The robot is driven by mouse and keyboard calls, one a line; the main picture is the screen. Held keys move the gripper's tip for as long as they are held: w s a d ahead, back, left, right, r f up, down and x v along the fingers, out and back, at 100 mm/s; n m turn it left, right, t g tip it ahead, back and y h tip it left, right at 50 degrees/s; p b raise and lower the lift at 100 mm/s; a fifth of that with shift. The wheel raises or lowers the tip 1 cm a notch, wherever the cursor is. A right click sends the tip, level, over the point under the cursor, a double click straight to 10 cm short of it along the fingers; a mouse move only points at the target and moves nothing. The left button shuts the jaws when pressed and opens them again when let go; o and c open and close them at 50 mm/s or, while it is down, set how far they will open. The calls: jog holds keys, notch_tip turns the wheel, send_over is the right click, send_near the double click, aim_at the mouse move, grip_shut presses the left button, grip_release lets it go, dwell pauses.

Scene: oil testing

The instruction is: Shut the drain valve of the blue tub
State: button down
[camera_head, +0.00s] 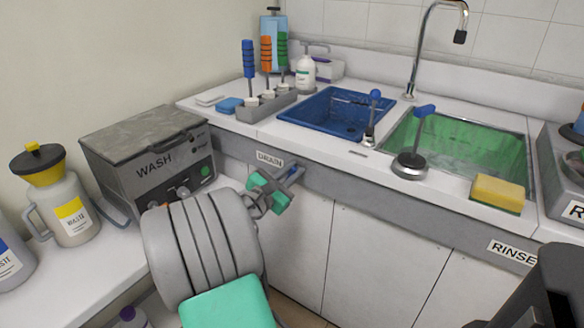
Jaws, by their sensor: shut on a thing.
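The blue tub (322,113) is a blue sink set into the counter at the back centre. Below it, on the grey front panel, is a label reading DRAIN (270,159). My gripper (284,186) is just below and right of that label, with green pads on its fingers. The fingers hide most of the valve, so I cannot tell whether the valve is open or shut.
A green-lined sink (460,145) is to the right, with a black-based, blue-topped tool (411,162) and a yellow sponge (497,193) by it. White cabinet doors (375,262) are below.

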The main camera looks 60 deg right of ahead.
jog(key=m, duration=0.6)
jog(key=shift+s+f, duration=0.35)
jog(key=shift+s+a+f+m+b, duration=0.15)
jog(key=shift+m+b, duration=0.35)
jog(key=shift+m, duration=0.75)
jog(key=shift+w+d+f+m+b, duration=0.15)
jog(key=shift+m+b, duration=0.35)
jog(key=shift+m, duration=0.7)
jog(key=shift+s+a+f+m+b, duration=0.15)
jog(key=shift+m+b, duration=0.35)
jog(key=shift+m, duration=0.75)
jog(key=c, duration=1.4)
grip_release()
jog(key=shift+r, duration=0.1)
jog(key=w+a+p, duration=0.1)
jog(key=a, duration=0.6)
jog(key=shift+a, duration=0.3)
jog(key=shift+w, duration=0.15)
